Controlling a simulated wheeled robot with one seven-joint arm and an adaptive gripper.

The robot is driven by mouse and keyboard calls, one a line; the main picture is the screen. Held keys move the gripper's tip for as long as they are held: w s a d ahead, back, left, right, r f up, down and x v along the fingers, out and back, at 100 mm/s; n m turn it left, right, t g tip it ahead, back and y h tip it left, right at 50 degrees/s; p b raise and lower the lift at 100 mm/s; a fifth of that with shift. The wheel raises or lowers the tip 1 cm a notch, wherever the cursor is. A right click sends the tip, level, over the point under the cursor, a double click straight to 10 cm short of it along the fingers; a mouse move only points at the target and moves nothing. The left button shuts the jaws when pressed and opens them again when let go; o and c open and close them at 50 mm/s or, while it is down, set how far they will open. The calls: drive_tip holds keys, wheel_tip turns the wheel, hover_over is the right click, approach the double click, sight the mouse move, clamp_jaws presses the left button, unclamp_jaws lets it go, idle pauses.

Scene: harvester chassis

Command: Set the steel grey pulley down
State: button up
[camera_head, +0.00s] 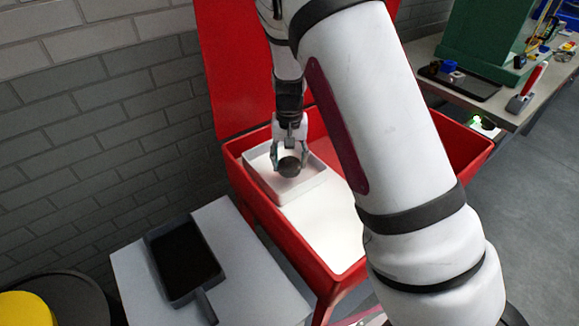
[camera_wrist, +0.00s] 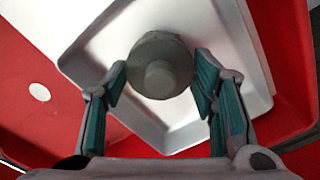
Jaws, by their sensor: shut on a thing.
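The steel grey pulley (camera_head: 289,166) is a dark grey round piece at my gripper's fingertips in the head view. In the wrist view the pulley (camera_wrist: 160,66) shows its round face with a raised hub, between the tips of the two teal-padded fingers. My gripper (camera_head: 288,160) is shut on it and points down over a shallow white tray (camera_head: 310,188). The tray (camera_wrist: 240,50) is also behind the pulley in the wrist view. I cannot tell whether the pulley touches the tray floor.
The tray stands inside a red bin (camera_head: 300,240) with its red lid (camera_head: 235,70) raised behind. A white table (camera_head: 250,275) with a black pan (camera_head: 185,260) is at the lower left. A workbench (camera_head: 425,50) with a green box (camera_head: 485,35) is at the upper right.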

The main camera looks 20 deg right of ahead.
sight(290, 167)
drive_tip(key=shift+f, duration=1.4)
drive_tip(key=shift+f, duration=0.2)
drive_tip(key=o, duration=1.5)
